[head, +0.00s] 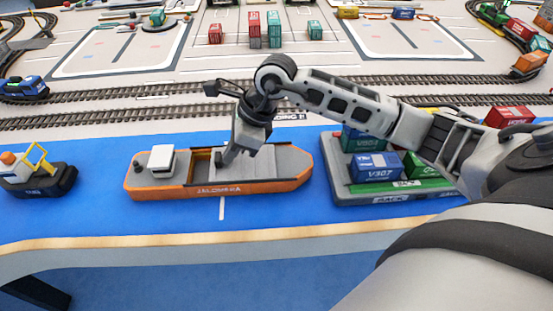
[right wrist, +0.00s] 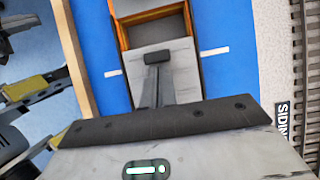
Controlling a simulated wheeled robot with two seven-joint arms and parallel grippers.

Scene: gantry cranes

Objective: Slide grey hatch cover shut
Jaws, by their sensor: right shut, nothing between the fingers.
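An orange ship (head: 165,192) with a grey deck lies on the blue mat, its white cabin at the left end. Its hold (right wrist: 153,27) is partly open, showing brown-orange inner walls between the cabin and the grey hatch cover (right wrist: 184,58). The flat cover lies right of the opening in the head view. My right gripper (head: 226,160) points down at the cover, shut and empty. Its fingertips also show over the cover in the right wrist view (right wrist: 155,62). I cannot tell whether they touch it. My left gripper is not in view.
A grey barge (head: 345,190) with containers stands right of the ship, beneath my right arm. A small dark boat with a yellow frame (head: 38,178) is at the left. Rail tracks (head: 120,98) run behind. Blue mat is free in front of the ship.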

